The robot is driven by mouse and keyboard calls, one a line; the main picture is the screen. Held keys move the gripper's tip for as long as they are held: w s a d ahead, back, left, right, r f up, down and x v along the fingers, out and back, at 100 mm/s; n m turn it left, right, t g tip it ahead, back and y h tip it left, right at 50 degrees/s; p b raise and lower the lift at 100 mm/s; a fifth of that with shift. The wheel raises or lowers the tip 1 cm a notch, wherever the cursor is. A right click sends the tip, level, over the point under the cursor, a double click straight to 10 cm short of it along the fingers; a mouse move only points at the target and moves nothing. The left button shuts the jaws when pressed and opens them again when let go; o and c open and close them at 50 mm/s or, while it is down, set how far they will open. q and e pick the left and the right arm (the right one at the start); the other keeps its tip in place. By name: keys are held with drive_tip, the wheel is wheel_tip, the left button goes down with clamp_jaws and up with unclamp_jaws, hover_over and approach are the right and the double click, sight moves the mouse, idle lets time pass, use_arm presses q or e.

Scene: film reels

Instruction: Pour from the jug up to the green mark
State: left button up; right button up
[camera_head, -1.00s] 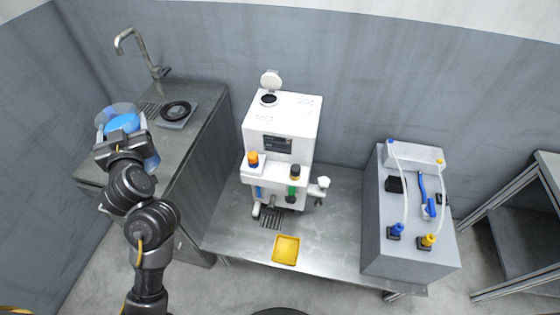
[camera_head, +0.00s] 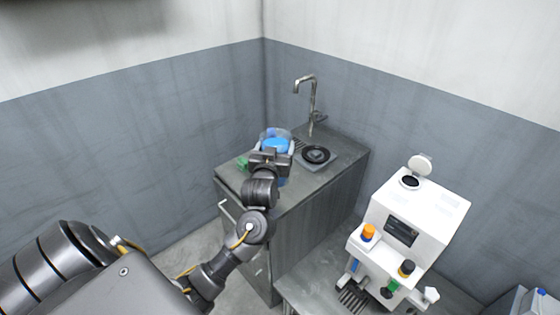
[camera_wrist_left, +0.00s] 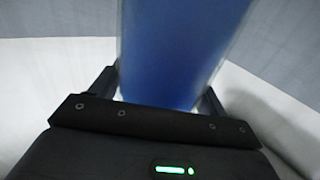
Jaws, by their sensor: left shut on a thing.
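The clear jug (camera_head: 275,138) with blue liquid is in my left gripper (camera_head: 270,158), above the sink counter. In the left wrist view the jug (camera_wrist_left: 185,50) fills the space between the two fingers, and its rim is out of frame. The gripper is shut on it. The white machine (camera_head: 425,220) stands at the right, with an open round lid on top. A green part (camera_head: 391,287) shows below its black knob; I cannot tell whether it is the mark. My right gripper is not in view.
The grey counter (camera_head: 325,185) has a tap (camera_head: 312,105) and a round black drain piece (camera_head: 316,154). A small green object (camera_head: 243,162) shows behind my gripper. A metal table (camera_head: 310,290) carries the machine. Walls close the corner behind.

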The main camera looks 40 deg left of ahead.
use_arm(q)
drive_tip(key=w+a+f, duration=0.3)
drive_tip(key=w+f, duration=0.1)
drive_tip(key=f, duration=0.1)
drive_tip(key=shift+w, duration=0.35)
drive_tip(key=f, duration=0.1)
drive_tip(key=f+p, duration=0.2)
drive_tip(key=f, duration=0.1)
drive_tip(key=shift+w+a, duration=0.3)
drive_tip(key=shift+w, duration=0.05)
drive_tip(key=shift+f, duration=0.1)
drive_tip(key=o, duration=1.6)
drive_tip(key=shift+f, duration=0.25)
drive_tip(key=o, duration=0.5)
drive_tip(key=shift+s+r, duration=0.1)
drive_tip(key=shift+r, duration=0.05)
drive_tip(key=shift+c, duration=0.2)
